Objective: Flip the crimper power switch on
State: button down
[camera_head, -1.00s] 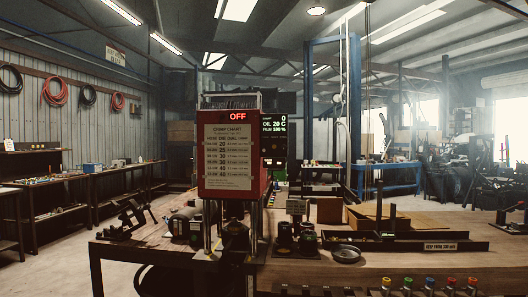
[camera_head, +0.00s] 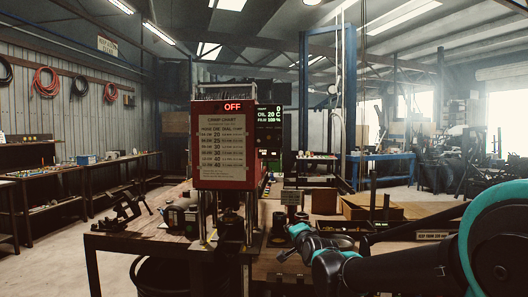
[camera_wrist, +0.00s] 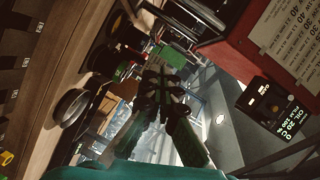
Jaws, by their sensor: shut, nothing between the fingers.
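The crimper (camera_head: 225,150) is a red machine on the workbench with a printed crimp chart and a lit red OFF readout (camera_head: 233,106). A dark control panel (camera_head: 269,140) with a green and white screen stands at its right side. In the wrist view the panel (camera_wrist: 266,112) is at the right, beside the red crimper body (camera_wrist: 218,32). I cannot clearly make out the power switch. My gripper (camera_head: 292,248) is low over the bench, right of the crimper and below the panel, apart from both. Its fingers (camera_wrist: 165,88) are together and empty.
Dark cylindrical pieces (camera_head: 279,224) stand on the bench close to my gripper. A small sign block (camera_head: 291,197) and a wooden box (camera_head: 370,207) stand behind it. A clamp-like tool (camera_head: 127,208) is at the bench's left. Air around the panel front looks clear.

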aim_at(259, 139)
jog(key=w+a+r+m+t, duration=0.2)
jog(key=r+m, duration=0.3)
jog(key=r, duration=0.5)
jog(key=w+a+r+m+t, duration=0.2)
jog(key=r+m+t, duration=0.3)
jog(key=r, duration=0.6)
jog(key=shift+w+a, duration=0.15)
jog(key=shift+w, duration=0.1)
jog(key=shift+r, duration=0.1)
jog(key=x, duration=0.9)
jog(key=shift+w+r, duration=0.1)
jog(key=shift+w, duration=0.15)
jog(key=shift+a+r, duration=0.7)
jog(key=shift+a, duration=0.3)
jog(key=shift+a+r, duration=0.45)
jog(key=shift+a, duration=0.2)
